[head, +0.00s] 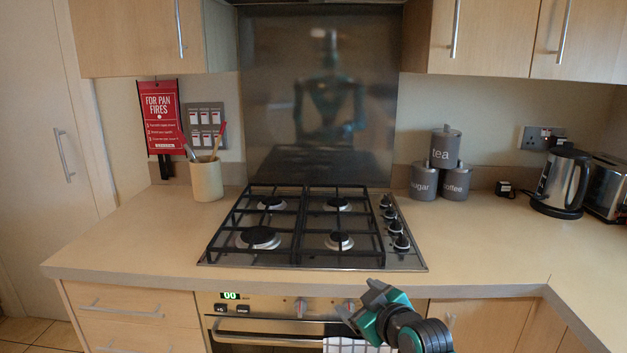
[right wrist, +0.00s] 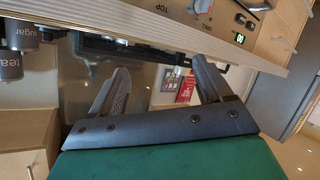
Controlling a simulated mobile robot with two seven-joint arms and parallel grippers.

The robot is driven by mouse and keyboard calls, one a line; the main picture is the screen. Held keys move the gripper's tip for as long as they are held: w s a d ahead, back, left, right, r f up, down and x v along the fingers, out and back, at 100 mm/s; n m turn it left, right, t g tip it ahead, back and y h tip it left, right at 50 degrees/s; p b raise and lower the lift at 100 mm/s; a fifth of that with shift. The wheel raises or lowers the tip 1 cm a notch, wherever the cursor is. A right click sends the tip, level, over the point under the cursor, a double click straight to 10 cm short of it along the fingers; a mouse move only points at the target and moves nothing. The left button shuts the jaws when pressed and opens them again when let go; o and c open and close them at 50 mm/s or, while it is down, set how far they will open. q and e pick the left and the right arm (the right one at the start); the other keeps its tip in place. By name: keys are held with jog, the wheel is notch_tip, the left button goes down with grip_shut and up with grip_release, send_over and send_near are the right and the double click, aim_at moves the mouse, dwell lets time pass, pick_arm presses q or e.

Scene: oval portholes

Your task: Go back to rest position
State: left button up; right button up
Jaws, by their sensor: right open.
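My right gripper (head: 362,302) is in the lower middle of the head view, in front of the oven and just below the worktop's front edge. It is open, with nothing between its fingers. In the right wrist view its two dark fingers (right wrist: 160,90) stand apart, with the worktop edge and the steel splashback beyond them. My left gripper is not in the head view.
A gas hob (head: 318,228) is set in the worktop (head: 130,235). A checked towel (head: 352,345) hangs at the oven front by my right gripper. A utensil pot (head: 206,181), grey canisters (head: 424,181) and a kettle (head: 562,182) stand farther back.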

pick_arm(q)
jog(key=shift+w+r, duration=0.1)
pick_arm(e)
jog(key=s+d+f+m+h, duration=0.1)
jog(key=s+f, duration=0.4)
jog(key=s, duration=0.5)
jog(key=s+d+f+m+g+h, duration=0.1)
jog(key=s+d+f+m, duration=0.2)
jog(key=s+f, duration=0.3)
jog(key=s+d+f+m+g+h, duration=0.1)
jog(key=s+d+f, duration=0.3)
jog(key=s, duration=0.9)
notch_tip(320, 180, down, 2)
jog(key=shift+s+d+f+m, duration=0.15)
jog(key=shift+s+m, duration=0.25)
jog(key=shift+m, duration=0.4)
